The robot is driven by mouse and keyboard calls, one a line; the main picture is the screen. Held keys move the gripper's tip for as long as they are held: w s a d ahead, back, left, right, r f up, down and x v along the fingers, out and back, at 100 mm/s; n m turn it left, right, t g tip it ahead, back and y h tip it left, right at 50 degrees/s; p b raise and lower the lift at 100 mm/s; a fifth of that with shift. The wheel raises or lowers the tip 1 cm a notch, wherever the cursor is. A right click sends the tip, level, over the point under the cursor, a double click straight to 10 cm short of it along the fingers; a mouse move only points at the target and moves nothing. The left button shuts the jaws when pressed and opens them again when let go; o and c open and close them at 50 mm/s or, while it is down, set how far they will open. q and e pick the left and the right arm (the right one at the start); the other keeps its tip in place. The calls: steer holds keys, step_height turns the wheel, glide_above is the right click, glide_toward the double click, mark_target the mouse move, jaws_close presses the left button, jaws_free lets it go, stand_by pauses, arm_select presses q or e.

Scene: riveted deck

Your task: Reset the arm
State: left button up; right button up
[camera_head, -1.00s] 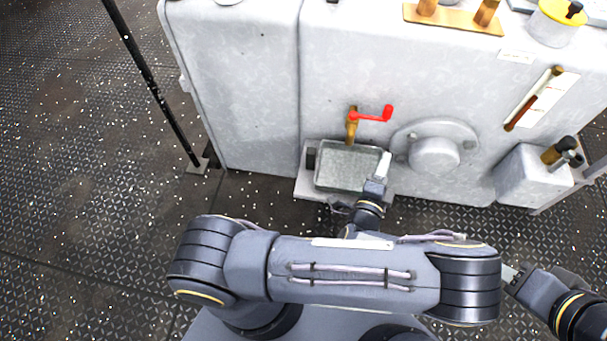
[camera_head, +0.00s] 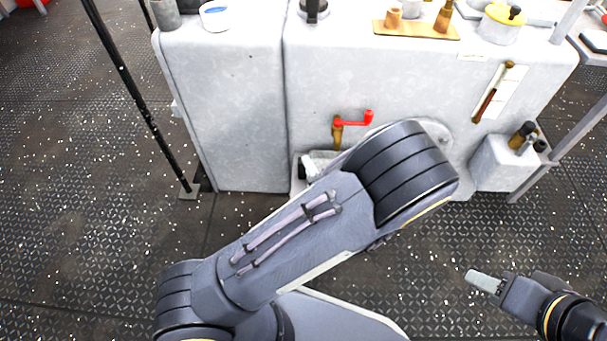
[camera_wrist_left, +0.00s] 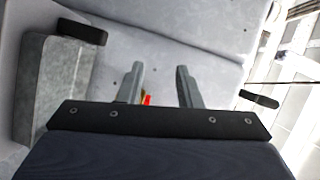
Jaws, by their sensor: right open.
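My left arm (camera_head: 290,235) fills the middle of the head view. Its large upper joint stands in front of the grey tank, and its gripper is hidden there. In the left wrist view my left gripper (camera_wrist_left: 159,82) shows two grey fingers apart with nothing held between them. A red bit (camera_wrist_left: 147,99) shows just beyond the fingers, low between them. My right gripper (camera_head: 485,282) is at the lower right of the head view, open, over bare floor and apart from the tank.
The pale grey tank (camera_head: 240,120) stands ahead, with a brass tap and red handle (camera_head: 354,121) on its front. A metal tray (camera_head: 312,165) below the tap is mostly covered by my arm. A black pole (camera_head: 128,100) stands left. Deck floor (camera_head: 80,240) is clear at left.

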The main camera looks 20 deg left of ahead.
arm_select(q)
steer(key=shift+s+a+r+g, duration=0.15)
steer(key=shift+s+a+g, duration=0.25)
steer(key=shift+a, duration=0.1)
steer(key=shift+n+y, duration=0.3)
steer(key=s+a+r+n+g+h, duration=0.35)
steer(key=s+g+h, duration=0.2)
steer(key=s, duration=0.35)
steer(key=s+a+r+n+g+h, duration=0.2)
steer(key=s+a+n+g+h, duration=0.2)
steer(key=s+g, duration=0.3)
steer(key=s+d+r+t+h+p, duration=0.2)
steer(key=r+t+h+p, duration=0.1)
steer(key=r+p, duration=1.4)
steer(key=s+d+r+t+h+p, duration=0.2)
steer(key=r+t+h+p, duration=0.1)
steer(key=r+p, duration=1.5)
step_height(320, 180, up, 9)
steer(key=shift+f+n+t, duration=0.2)
steer(key=shift+n+t, duration=0.15)
